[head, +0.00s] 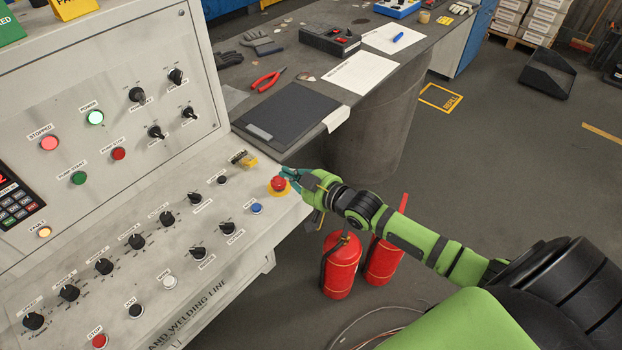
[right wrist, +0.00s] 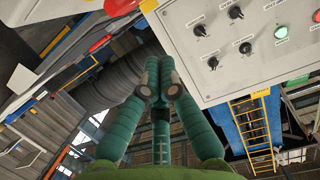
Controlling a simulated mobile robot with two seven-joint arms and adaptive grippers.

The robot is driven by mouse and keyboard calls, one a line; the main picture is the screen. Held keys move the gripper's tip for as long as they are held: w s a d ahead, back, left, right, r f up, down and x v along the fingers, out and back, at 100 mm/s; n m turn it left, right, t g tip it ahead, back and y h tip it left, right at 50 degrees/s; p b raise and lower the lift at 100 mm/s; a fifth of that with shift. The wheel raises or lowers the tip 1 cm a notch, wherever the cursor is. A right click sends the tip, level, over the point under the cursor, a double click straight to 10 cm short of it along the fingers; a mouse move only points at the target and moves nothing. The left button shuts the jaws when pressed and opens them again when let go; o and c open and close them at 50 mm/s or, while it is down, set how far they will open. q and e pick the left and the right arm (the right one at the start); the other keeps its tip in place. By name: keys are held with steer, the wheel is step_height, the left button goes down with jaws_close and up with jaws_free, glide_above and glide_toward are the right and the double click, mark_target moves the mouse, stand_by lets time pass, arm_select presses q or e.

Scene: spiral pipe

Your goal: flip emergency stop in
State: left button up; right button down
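The emergency stop is a red mushroom button (head: 278,183) on a yellow base, at the right end of the sloped control desk (head: 215,262) in the head view. In the right wrist view the red button (right wrist: 121,6) shows at the top edge, partly cut off, with a bit of yellow beside it. My right gripper (head: 291,176) is just right of the button in the head view, very close to it; I cannot tell whether they touch. In the right wrist view its teal fingers (right wrist: 159,62) come together at the tips, with nothing seen between them. My left gripper is out of view.
A blue button (head: 257,208) and black knobs share the desk near the stop. A small yellow-topped part (head: 243,159) lies behind it. A grey workbench (head: 345,95) with tools is behind.

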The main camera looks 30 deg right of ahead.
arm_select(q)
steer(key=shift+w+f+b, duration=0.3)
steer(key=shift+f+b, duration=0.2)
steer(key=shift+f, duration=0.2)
arm_select(e)
steer(key=v, duration=0.7)
steer(key=shift+w+d, duration=0.1)
